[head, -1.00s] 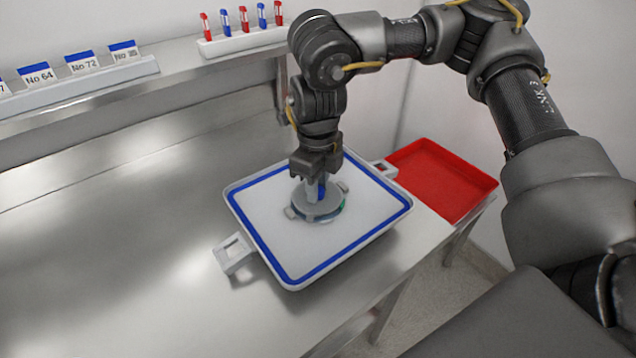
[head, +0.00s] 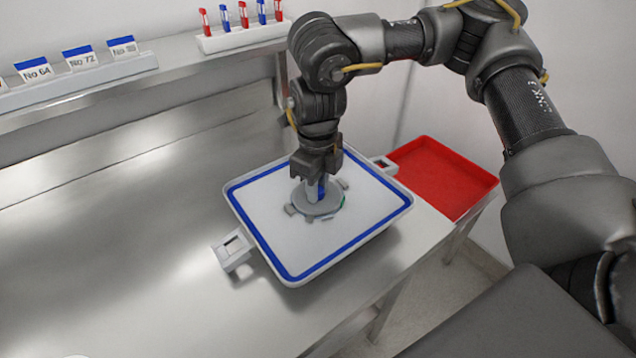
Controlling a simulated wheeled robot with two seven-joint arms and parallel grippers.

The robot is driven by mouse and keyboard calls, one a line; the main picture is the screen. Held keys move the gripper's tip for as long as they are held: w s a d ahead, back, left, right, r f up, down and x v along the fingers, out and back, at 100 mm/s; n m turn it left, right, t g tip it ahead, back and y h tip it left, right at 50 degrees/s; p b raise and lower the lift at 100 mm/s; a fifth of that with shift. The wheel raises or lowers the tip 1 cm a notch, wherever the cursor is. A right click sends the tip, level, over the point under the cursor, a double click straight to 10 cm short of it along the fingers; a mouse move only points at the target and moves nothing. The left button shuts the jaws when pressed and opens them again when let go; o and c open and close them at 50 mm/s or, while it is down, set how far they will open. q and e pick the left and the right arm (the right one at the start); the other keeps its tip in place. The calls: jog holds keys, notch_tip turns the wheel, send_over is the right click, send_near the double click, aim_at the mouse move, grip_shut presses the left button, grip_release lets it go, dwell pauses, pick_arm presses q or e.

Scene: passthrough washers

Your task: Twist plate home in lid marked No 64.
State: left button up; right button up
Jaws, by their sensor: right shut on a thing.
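The white lid (head: 262,218) with a blue border lies on the steel bench, a clamp-like handle at each end. No number can be read on it. A round grey plate (head: 314,209) is at the lid's middle, with small grey tabs around its edge and a bit of green at its right. I cannot tell how deeply it is seated. My right gripper (head: 316,180) is above the plate, pointing down, shut on its upright handle, which shows blue between the fingers. My left gripper is out of view.
Cards marked No 64 (head: 35,72) and No 72 (head: 82,61) stand on the back shelf, beside a rack (head: 246,39) of red and blue pens. A red tray (head: 440,178) lies right of the lid. The bench (head: 120,220) is clear at left.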

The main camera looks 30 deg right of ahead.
jog(key=m+p, duration=0.1)
jog(key=m, duration=0.3)
jog(key=shift+p, duration=0.4)
jog(key=shift+m+p, duration=0.8)
jog(key=shift+m, duration=1.6)
jog(key=o, duration=1.6)
jog(key=shift+c, duration=0.2)
